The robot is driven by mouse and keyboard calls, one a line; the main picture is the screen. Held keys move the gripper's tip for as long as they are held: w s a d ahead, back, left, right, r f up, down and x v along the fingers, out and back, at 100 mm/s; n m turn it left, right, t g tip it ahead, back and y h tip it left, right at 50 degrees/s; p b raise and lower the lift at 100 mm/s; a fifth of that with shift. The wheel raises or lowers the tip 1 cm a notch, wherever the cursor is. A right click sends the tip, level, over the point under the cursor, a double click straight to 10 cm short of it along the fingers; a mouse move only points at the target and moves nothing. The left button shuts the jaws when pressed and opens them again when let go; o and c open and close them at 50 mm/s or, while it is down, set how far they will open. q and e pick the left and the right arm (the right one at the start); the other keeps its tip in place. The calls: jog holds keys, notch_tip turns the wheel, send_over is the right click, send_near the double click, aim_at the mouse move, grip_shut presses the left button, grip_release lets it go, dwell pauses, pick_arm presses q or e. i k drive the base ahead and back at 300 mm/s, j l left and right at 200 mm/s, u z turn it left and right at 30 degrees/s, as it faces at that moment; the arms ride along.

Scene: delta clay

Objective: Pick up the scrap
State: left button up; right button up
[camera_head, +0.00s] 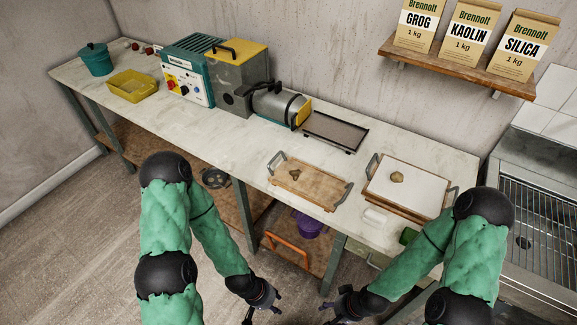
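A small dark brown lump (295,174) lies on a wooden board with grey handles (318,187) on the bench. A small tan lump (397,176) lies on a white slab in a wooden frame (425,189) to its right. Either could be the scrap; I cannot tell which. My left gripper (263,314) is low at the bottom middle, in front of the bench, with its fingers apart and empty. My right gripper (328,313) is just right of it, also low, fingers apart. Both are well away from the lumps.
The long bench (225,142) carries a teal pot (96,60), a yellow tub (132,87), a clay machine (240,80) and a dark tray (335,131). A purple bucket (308,225) stands below. A shelf (455,68) holds bags.

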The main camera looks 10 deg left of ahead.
aim_at(295, 174)
jog(key=i+j, duration=0.15)
jog(key=j, duration=0.15)
jog(key=i+j+z, duration=0.1)
jog(key=j, duration=0.2)
jog(key=i+j, duration=0.15)
jog(key=j, duration=0.15)
jog(key=i+j+z, duration=0.1)
jog(key=j, duration=0.2)
